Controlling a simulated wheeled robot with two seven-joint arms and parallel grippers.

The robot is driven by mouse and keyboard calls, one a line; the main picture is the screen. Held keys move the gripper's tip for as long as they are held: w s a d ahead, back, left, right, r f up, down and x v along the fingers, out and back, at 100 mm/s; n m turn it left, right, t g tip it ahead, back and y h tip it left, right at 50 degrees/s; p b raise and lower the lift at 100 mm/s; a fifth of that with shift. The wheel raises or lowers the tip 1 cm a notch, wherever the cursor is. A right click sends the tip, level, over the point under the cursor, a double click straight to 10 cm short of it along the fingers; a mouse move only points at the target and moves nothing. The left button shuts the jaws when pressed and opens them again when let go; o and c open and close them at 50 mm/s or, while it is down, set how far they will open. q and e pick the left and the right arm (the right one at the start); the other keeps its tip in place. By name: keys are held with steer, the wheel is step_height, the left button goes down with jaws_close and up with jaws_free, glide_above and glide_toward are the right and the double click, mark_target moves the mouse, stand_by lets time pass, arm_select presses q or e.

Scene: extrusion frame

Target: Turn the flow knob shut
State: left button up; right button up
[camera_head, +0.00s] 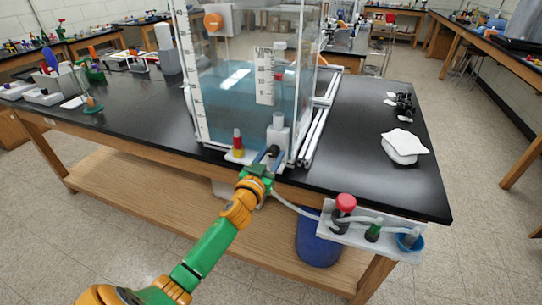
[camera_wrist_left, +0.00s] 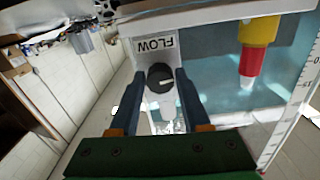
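In the head view the knob (camera_head: 273,151) is small and dark at the front of the water tank (camera_head: 228,100). My left gripper (camera_head: 263,163) is right in front of it. In the wrist view the two dark blue fingers (camera_wrist_left: 160,82) stand on either side of the knob, with a narrow gap seeming to show on each side. Whether the tips touch it is hard to tell. My right gripper is not in view.
A yellow and red fitting (camera_head: 238,145) is just left of the knob. A white shelf with a red-capped knob (camera_head: 346,203) and a green one (camera_head: 373,231) juts out at the right, above a blue bucket (camera_head: 318,242). A white object (camera_head: 403,146) lies on the black tabletop (camera_head: 350,110).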

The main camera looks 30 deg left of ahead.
arm_select(q)
jaws_close()
steer(key=shift+m, duration=0.3)
